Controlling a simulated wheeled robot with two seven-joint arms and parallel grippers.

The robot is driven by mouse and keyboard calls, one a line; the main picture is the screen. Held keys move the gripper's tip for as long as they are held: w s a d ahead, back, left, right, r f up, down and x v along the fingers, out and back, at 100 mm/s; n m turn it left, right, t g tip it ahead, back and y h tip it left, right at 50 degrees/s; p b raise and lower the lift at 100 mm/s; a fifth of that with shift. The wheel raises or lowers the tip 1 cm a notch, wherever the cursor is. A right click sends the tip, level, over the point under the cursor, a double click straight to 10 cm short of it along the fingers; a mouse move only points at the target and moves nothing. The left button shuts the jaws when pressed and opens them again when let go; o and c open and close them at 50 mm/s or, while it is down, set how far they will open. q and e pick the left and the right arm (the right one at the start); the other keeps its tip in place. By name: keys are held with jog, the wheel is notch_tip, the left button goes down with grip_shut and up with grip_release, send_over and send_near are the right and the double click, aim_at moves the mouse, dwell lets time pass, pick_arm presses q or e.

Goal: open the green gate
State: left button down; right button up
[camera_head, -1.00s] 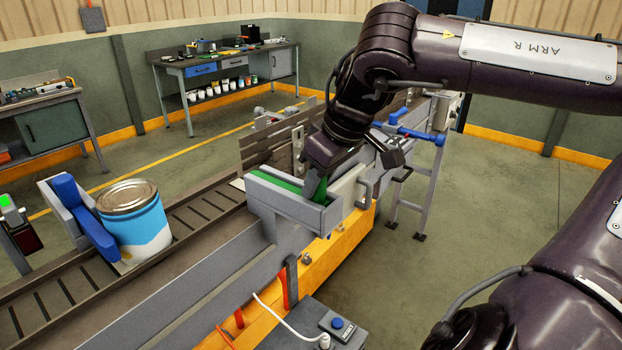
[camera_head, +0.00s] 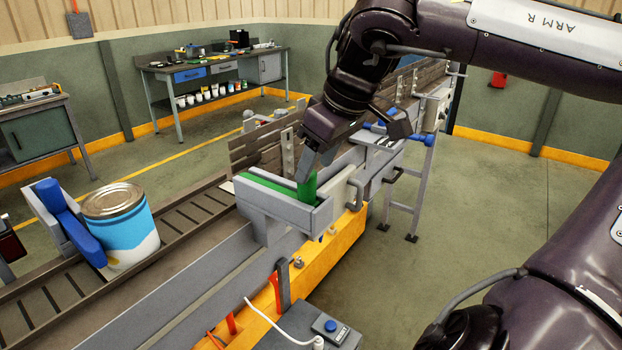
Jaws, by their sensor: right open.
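The green gate (camera_head: 272,188) appears as a long green strip lying inside a grey channel beside the conveyor, with an upright green piece (camera_head: 307,188) at its near right end. My right gripper (camera_head: 306,168) points down from above at this upright piece. Its visible finger is at the top of the green piece; whether it touches is hard to tell. The gripper is open, and its far finger is hidden. My left gripper is out of view.
A blue and white can (camera_head: 126,232) stands on the roller conveyor (camera_head: 195,212) at the left, against a blue paddle (camera_head: 72,222). Grey channel walls (camera_head: 262,222) surround the green strip. A grey handle (camera_head: 355,195) sticks out to its right.

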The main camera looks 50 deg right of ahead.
jog(key=shift+v, duration=1.5)
